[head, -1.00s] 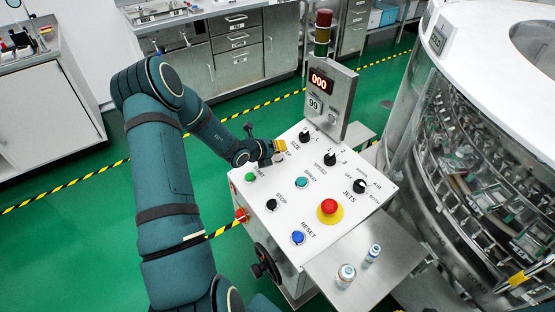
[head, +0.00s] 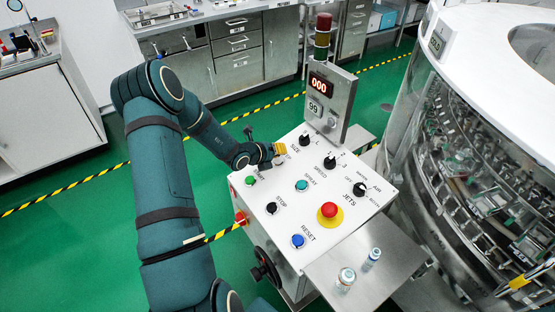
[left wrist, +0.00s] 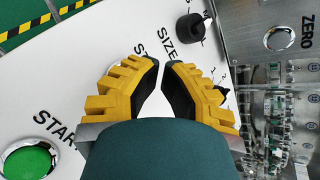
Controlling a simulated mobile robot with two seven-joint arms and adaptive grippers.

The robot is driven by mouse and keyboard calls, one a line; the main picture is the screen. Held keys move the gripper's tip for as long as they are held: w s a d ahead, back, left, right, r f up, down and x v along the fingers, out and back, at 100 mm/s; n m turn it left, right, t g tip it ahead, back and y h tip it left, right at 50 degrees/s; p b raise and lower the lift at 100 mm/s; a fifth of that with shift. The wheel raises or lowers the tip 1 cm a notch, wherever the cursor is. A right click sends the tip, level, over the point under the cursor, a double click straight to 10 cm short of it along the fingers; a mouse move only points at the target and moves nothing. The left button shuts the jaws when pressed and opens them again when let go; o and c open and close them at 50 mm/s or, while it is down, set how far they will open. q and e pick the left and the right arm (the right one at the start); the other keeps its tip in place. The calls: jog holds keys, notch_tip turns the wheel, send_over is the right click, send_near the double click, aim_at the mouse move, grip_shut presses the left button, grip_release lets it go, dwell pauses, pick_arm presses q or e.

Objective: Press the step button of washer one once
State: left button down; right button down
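The white, sloped control panel (head: 330,185) of the washer stands in the middle of the head view. My left gripper (head: 281,149) is over its upper left part, near the SIZE knob. In the left wrist view the yellow fingers of the left gripper (left wrist: 160,64) lean together, their black-padded tips almost meeting, with nothing visible held. A partly covered label beginning "ST" (left wrist: 138,45) shows just beyond the fingertips. The step button itself is not visible; the gripper may be covering it. I cannot tell whether the fingertips touch the panel. My right gripper is not in view.
The green start button (head: 250,181) and black stop button (head: 271,208) are near the gripper. The SIZE knob (head: 305,139), red emergency button (head: 330,209) and blue reset button (head: 298,241) also stand out. Two vials stand on the steel shelf (head: 375,262).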

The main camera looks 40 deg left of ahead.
pick_arm(q)
jog(key=shift+f, duration=0.15)
jog(key=shift+w+f+b, duration=0.1)
jog(key=shift+f+b, duration=0.2)
jog(key=shift+b, duration=0.05)
